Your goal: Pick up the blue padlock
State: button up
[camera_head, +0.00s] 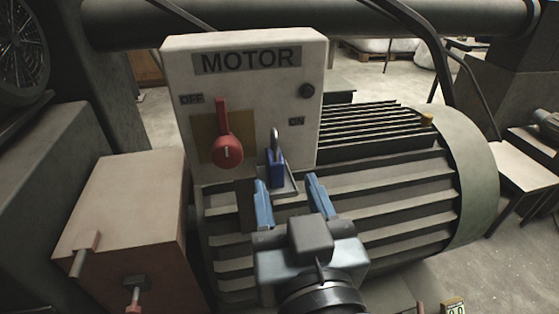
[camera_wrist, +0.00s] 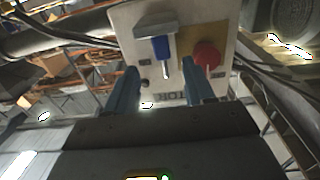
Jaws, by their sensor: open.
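The blue padlock (camera_head: 276,174) stands upright on a small metal ledge (camera_head: 288,189) at the lower front of the motor switch box, its grey shackle pointing up. In the wrist view the padlock (camera_wrist: 161,46) appears upside down, between and beyond my fingertips. My gripper (camera_head: 289,183) has two blue fingers, spread apart and empty. It is in front of the padlock, with the fingers pointing toward the box. My gripper also shows in the wrist view (camera_wrist: 162,78). I cannot tell the exact gap between the fingertips and the padlock.
The white switch box (camera_head: 245,90) carries a red lever (camera_head: 226,150) just left of the padlock. The ribbed motor housing (camera_head: 400,185) lies behind and right. A brown box (camera_head: 125,205) with valve handles stands at left. A dark pipe (camera_head: 300,25) crosses above.

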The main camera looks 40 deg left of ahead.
aim_at(277, 166)
jog(key=p+x, duration=0.1)
jog(key=x, duration=0.6)
jog(key=shift+a+r, duration=0.1)
jog(key=shift+a, duration=0.2)
jog(key=shift+c, duration=0.3)
grip_shut()
